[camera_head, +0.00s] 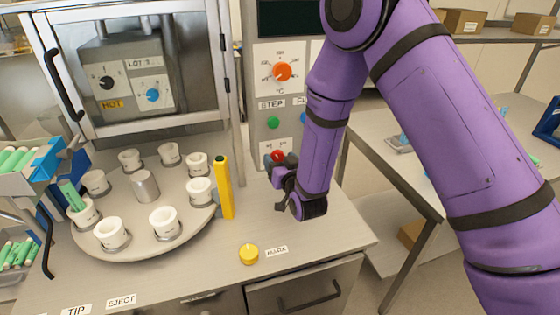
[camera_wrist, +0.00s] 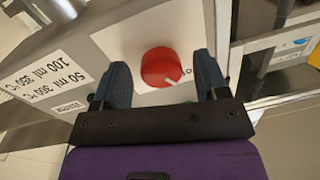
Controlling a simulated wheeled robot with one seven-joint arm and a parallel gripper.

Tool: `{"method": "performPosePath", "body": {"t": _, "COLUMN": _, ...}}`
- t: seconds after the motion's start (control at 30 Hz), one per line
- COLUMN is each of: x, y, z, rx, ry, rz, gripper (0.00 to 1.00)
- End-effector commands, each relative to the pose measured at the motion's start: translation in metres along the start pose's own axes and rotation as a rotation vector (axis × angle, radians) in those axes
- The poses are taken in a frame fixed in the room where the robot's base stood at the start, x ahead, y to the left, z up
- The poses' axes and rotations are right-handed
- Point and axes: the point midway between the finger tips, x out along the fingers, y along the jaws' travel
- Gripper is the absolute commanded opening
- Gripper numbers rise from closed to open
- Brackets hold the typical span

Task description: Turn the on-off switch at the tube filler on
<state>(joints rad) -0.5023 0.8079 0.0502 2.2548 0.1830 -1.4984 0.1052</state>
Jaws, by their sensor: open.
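The tube filler's control panel is the grey column (camera_head: 262,105) right of the cabinet. The on-off switch is a red round knob (camera_head: 277,156) low on this panel, partly hidden by my gripper in the head view. In the wrist view the red knob (camera_wrist: 161,67) sits on a white plate with a white pointer mark at its lower right. My gripper (camera_wrist: 163,82) is open, with one dark finger on each side of the knob. Gaps show between the fingers and the knob. In the head view my gripper (camera_head: 281,164) is at the panel.
An orange dial (camera_head: 282,72) and a green button (camera_head: 273,122) sit higher on the panel. A round turntable (camera_head: 140,247) with white cups stands left, beside a yellow post (camera_head: 224,188). A yellow button (camera_head: 249,254) is at the front. The steel top between them is clear.

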Motion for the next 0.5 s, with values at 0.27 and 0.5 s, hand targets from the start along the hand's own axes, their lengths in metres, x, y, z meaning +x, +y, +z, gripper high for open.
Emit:
{"method": "performPosePath", "body": {"t": 0.27, "x": -0.0002, "y": -0.0001, "z": -0.0001, "rx": 0.000, "ry": 0.000, "rz": 0.000, "gripper": 0.30}}
{"method": "performPosePath", "body": {"t": 0.5, "x": -0.0003, "y": -0.0001, "z": -0.0002, "rx": 0.005, "ry": 0.001, "rz": 0.000, "gripper": 0.18}}
